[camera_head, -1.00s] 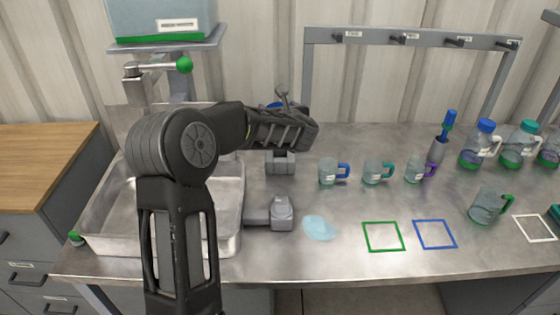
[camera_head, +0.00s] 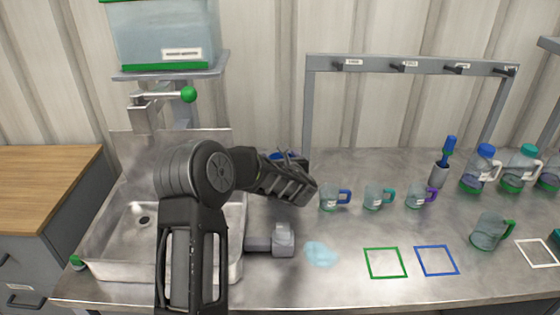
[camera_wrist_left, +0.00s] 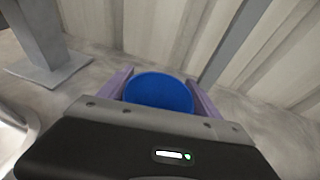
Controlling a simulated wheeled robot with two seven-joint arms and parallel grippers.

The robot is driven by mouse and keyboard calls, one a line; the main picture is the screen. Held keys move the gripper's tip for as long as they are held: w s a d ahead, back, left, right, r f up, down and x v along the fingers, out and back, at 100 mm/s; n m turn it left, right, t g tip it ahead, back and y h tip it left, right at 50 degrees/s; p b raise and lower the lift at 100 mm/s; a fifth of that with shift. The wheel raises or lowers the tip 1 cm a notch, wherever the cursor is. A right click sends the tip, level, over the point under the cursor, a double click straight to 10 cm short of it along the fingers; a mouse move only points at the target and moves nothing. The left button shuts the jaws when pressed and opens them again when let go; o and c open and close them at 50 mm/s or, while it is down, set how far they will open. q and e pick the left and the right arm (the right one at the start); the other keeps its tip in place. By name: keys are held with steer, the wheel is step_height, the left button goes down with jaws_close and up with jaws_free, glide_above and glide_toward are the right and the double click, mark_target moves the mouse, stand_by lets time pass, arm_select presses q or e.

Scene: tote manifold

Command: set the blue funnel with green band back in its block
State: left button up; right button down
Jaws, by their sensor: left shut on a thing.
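The blue funnel shows in the left wrist view as a round blue mouth (camera_wrist_left: 160,92) between the two purple fingers of my left gripper (camera_wrist_left: 158,80), which is shut on it. In the head view only a bit of the blue funnel (camera_head: 283,156) shows behind my left wrist. The fingers are mostly hidden there, with the gripper (camera_head: 288,160) at the back of the bench, left of the hook rack. The green band cannot be made out. The funnel's block is not visible now; my forearm and wrist cover the bench there. My right gripper is not in view.
A metal sink (camera_head: 120,265) lies left, with a green-knobbed tap (camera_head: 188,94) above. A grey fitting (camera_head: 283,240) and a pale blue puddle (camera_head: 320,254) are in front. Several mugs stand right of my wrist, near a hook rack (camera_head: 415,64). Green and blue outlined squares are empty.

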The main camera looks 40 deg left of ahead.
arm_select(q)
steer(key=shift+f, duration=0.7)
steer(key=shift+s, duration=0.1)
steer(key=shift+f, duration=0.15)
steer(key=o, duration=1.3)
steer(key=shift+o, duration=0.2)
steer(key=shift+p, duration=0.8)
steer(key=b+v, duration=0.3)
steer(key=v, duration=0.3)
steer(key=shift+s+d+b, duration=0.1)
steer(key=shift+d+b, duration=0.3)
steer(key=shift+d, duration=0.1)
steer(key=shift+s+d, duration=0.25)
steer(key=shift+s, duration=0.05)
